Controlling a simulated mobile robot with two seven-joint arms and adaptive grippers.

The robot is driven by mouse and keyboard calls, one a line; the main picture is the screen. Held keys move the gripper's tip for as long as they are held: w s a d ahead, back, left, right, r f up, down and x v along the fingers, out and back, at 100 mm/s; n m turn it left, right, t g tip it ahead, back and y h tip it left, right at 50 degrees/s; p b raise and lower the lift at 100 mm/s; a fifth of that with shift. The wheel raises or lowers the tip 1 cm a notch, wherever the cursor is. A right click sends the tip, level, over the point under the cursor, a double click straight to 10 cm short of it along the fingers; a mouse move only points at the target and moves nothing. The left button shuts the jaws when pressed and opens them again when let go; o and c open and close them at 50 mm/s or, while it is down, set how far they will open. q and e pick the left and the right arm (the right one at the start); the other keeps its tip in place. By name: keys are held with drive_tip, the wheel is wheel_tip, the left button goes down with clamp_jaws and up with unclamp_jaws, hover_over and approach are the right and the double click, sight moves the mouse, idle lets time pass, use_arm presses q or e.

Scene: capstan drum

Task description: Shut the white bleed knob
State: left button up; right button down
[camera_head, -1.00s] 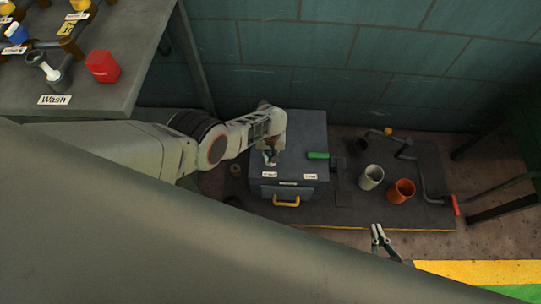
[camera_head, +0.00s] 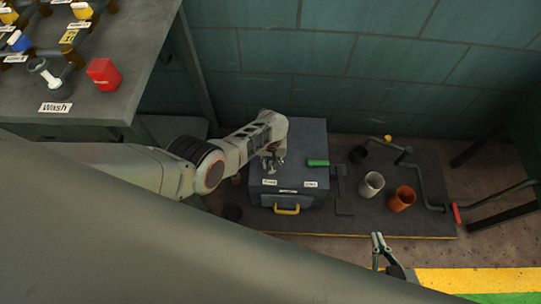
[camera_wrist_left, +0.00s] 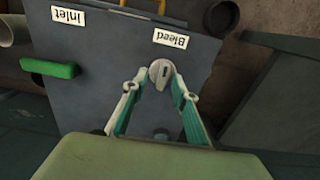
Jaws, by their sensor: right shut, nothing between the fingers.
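The white bleed knob (camera_wrist_left: 160,74) is round with a dark slot and sits on the top of the dark grey box (camera_wrist_left: 90,75), by the "Bleed" label (camera_wrist_left: 171,39). The box also shows in the head view (camera_head: 303,138). My left gripper (camera_head: 272,163) is over the box; in the wrist view its open fingers (camera_wrist_left: 153,84) are on either side of the knob. The right finger looks close to the knob; I cannot tell if it touches. My right gripper (camera_head: 377,238) is shut and empty, in front of the floor plate.
The box carries a green handle (camera_head: 318,163), an "Inlet" label (camera_wrist_left: 69,15) and a yellow front handle (camera_head: 286,210). A white cup (camera_head: 371,184), an orange cup (camera_head: 402,198) and a bent pipe with a red end (camera_head: 456,213) are to the right. A bench (camera_head: 130,85) is upper left.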

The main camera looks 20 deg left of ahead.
sight(270, 166)
use_arm(q)
drive_tip(key=shift+s+a+r, duration=0.15)
drive_tip(key=shift+r, duration=3.1)
drive_tip(key=shift+s+a, duration=0.1)
